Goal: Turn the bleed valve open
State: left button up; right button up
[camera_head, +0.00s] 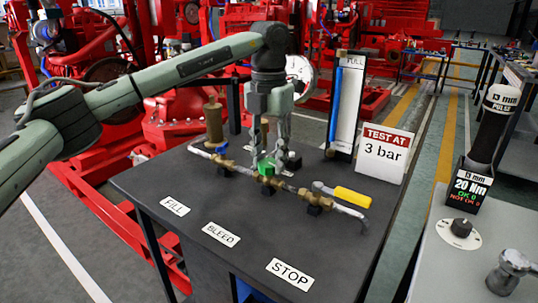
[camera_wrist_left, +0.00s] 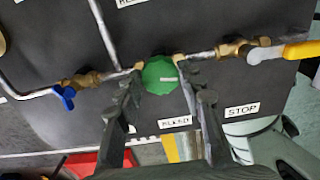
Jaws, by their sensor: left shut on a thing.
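The bleed valve has a round green handwheel (camera_head: 264,170) on a brass body in the pipe line, in the middle of the dark bench top (camera_head: 160,185). It also shows in the left wrist view as a green disc with a pale mark (camera_wrist_left: 160,76). My left gripper (camera_head: 268,156) reaches down onto the handwheel from above, shut on it, with one finger on each side of it in the left wrist view. The fingers hide part of the wheel in the head view. The "BLEED" label (camera_head: 221,235) lies on the bench in front. My right gripper is not in view.
A blue-handled valve (camera_head: 221,147) is left of the handwheel and a yellow lever valve (camera_head: 350,196) is right. A sight tube board (camera_head: 346,100) and a "3 bar" sign (camera_head: 384,153) stand behind. A torque tool (camera_head: 488,130) stands far right.

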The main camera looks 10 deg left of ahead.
aim_at(268, 162)
pick_arm(q)
jog(key=n, duration=0.3)
jog(key=shift+n, duration=2.2)
jog(key=o, duration=1.2)
jog(key=shift+c, duration=0.2)
notch_tip(268, 162, up, 12)
jog(key=shift+a, duration=0.1)
